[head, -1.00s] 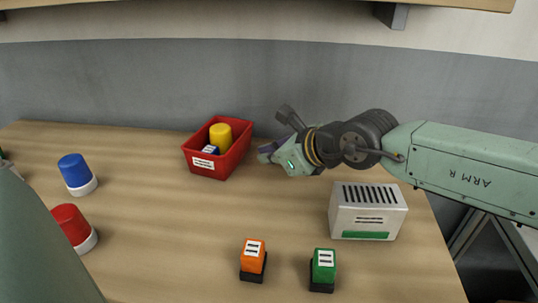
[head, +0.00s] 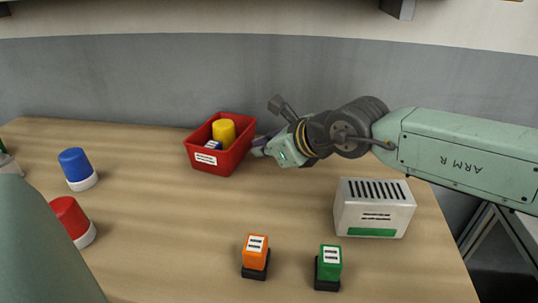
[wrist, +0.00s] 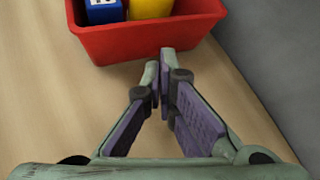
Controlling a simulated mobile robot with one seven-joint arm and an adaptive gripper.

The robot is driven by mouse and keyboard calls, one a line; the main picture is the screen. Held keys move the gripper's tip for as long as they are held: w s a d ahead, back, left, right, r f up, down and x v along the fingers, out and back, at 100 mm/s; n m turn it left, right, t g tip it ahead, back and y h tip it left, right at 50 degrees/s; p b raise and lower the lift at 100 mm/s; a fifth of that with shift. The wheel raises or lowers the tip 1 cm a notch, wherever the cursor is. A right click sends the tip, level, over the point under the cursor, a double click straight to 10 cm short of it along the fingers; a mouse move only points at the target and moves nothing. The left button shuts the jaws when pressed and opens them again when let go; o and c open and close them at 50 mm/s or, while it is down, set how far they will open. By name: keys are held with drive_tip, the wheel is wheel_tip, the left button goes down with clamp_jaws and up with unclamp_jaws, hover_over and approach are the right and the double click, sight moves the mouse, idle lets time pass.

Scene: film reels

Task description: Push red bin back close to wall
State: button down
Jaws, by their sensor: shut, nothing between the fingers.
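The red bin (head: 222,162) stands upright on the table near the back wall, left of centre in the head view. It holds a yellow cylinder (head: 223,131) and a blue block (head: 214,145) with a white label. My gripper (head: 256,147) is at the bin's right side in the head view, low over the table. In the wrist view the closed fingertips (wrist: 160,62) are at the lower edge of the red bin's wall (wrist: 140,42). They are very near or touching it; I cannot tell which. Nothing is between the fingers.
The grey wall (head: 130,80) runs behind the table, with a shelf above. A blue-topped piece (head: 76,165) and a red-topped piece (head: 70,217) stand at left. An orange block (head: 255,252), a green block (head: 328,263) and a vented box (head: 374,207) stand in front. The table's middle is clear.

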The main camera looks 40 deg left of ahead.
sight(242, 146)
drive_tip(key=shift+s+a+f+b, duration=0.1)
drive_tip(key=shift+s+a+b, duration=0.15)
drive_tip(key=shift+a+b, duration=0.5)
drive_tip(key=shift+s+a+b, duration=0.2)
drive_tip(key=shift+a+b, duration=0.45)
drive_tip(key=shift+b, duration=0.05)
drive_tip(key=shift+a, duration=0.2)
drive_tip(key=shift+r, duration=0.2)
drive_tip(key=shift+w+d+r+p, duration=0.2)
drive_tip(key=shift+d+r+p, duration=0.25)
drive_tip(key=shift+d, duration=0.2)
drive_tip(key=shift+w+d+r+p, duration=0.2)
drive_tip(key=shift+d+r+p, duration=0.2)
drive_tip(key=shift+d, duration=0.25)
drive_tip(key=shift+w+d+r+p, duration=0.2)
drive_tip(key=shift+d+r+p, duration=0.25)
drive_tip(key=shift+d, duration=0.2)
drive_tip(key=shift+d+r, duration=0.15)
drive_tip(key=shift+d, duration=0.35)
